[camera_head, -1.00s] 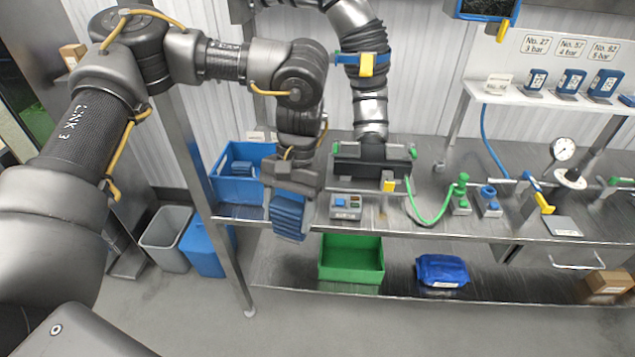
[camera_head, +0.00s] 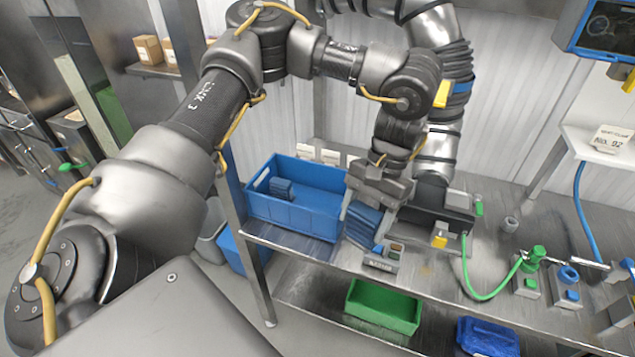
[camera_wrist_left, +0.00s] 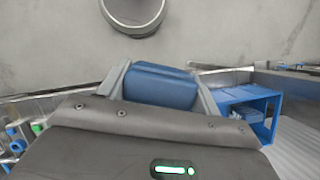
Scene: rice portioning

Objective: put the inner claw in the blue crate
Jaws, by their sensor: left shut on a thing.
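My left gripper (camera_head: 366,212) is shut on a blue ribbed piece (camera_head: 360,229), which I take to be the inner claw. It hangs just right of the blue crate (camera_head: 300,216), at the shelf's front edge, outside the crate. In the left wrist view the piece (camera_wrist_left: 160,86) sits between the two fingers, and the crate (camera_wrist_left: 246,97) shows to the right. Another blue ribbed piece (camera_head: 281,188) lies inside the crate at its left. The crate is open at the top. My right gripper is not in view.
A small control box (camera_head: 382,257) with buttons stands close right of the held piece. A dark machine (camera_head: 437,205) and a green hose (camera_head: 480,295) lie further right. A green bin (camera_head: 384,306) and a blue bag (camera_head: 488,337) are on the lower shelf.

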